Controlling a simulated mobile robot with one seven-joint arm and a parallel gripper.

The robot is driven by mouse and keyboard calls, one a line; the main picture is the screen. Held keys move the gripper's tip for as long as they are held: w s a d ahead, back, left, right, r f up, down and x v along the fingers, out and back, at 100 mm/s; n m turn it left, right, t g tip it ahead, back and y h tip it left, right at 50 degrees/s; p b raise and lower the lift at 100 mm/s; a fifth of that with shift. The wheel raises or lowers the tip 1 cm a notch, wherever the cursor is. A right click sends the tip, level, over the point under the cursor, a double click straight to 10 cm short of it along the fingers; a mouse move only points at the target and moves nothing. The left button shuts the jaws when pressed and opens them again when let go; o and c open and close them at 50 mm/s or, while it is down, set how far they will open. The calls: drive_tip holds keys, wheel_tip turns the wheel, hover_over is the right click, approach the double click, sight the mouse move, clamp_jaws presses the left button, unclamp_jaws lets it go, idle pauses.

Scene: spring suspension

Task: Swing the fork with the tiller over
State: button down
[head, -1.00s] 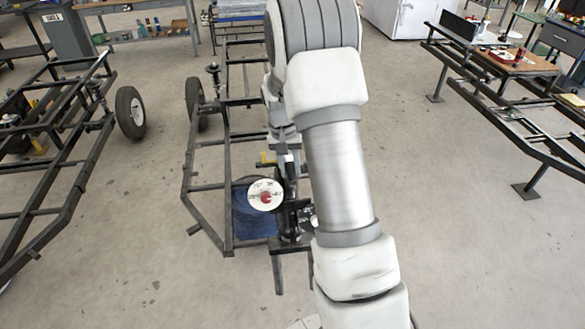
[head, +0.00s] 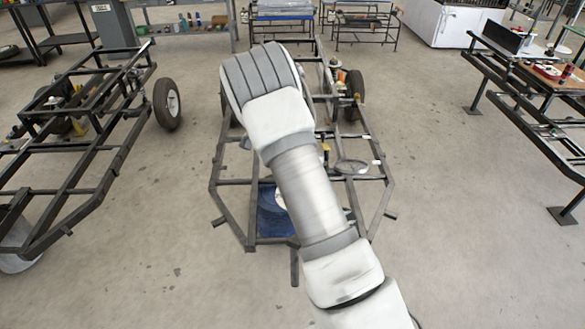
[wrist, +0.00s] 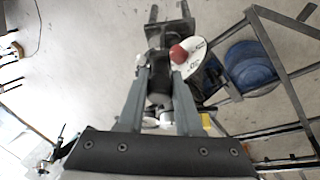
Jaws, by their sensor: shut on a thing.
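In the wrist view my gripper (wrist: 160,76) has its two grey fingers on either side of a dark upright part, which I take to be the tiller (wrist: 159,92). The fingers are shut on it. Just beyond the fingertips is the black fork (wrist: 168,34), with two prongs pointing to the top of the picture. A white dial with marks (wrist: 196,60) and a red knob (wrist: 179,54) sits beside the right fingertip. In the head view my arm hides the gripper and tiller. Only a fork prong (head: 294,267) and a sliver of the dial show.
The fork stands at the near end of a black tube frame (head: 228,183). Another frame with a wheel (head: 167,104) stands left, and a raised frame (head: 545,140) right. The floor between them is clear.

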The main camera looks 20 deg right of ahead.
drive_tip(key=shift+w+a, duration=0.15)
drive_tip(key=shift+w, duration=0.1)
drive_tip(key=c, duration=0.6)
unclamp_jaws()
drive_tip(key=v, duration=1.7)
drive_tip(key=shift+r+p, duration=0.2)
drive_tip(key=shift+p, duration=0.15)
